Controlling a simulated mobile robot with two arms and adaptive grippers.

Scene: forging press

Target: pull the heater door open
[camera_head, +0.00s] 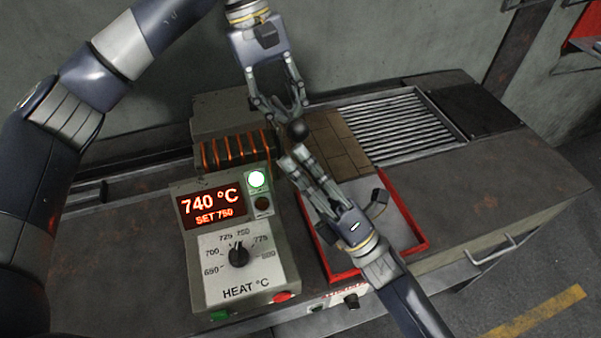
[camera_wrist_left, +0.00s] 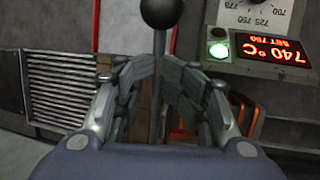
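The heater (camera_head: 222,108) stands at the back of the bench, with orange-glowing bars (camera_head: 240,149) across its front; the glow also shows in the left wrist view (camera_wrist_left: 182,135). A thin rod handle with a black ball knob (camera_head: 298,130) is beside it. In the left wrist view, the knob (camera_wrist_left: 160,12) is beyond my fingertips. My left gripper (camera_head: 284,112) comes from above, its fingers closed in on the rod. How the rod joins the door is hidden. My right gripper (camera_head: 293,158) is just below the knob, fingers close together; their gap is unclear.
The control box (camera_head: 240,240) reads 740 °C, set 750, with a lit green lamp. A red-edged tray (camera_head: 418,215) lies under my right arm. A slatted grate (camera_head: 400,130) lies at back right, beside brown bricks (camera_head: 340,145). The bench's right front is clear.

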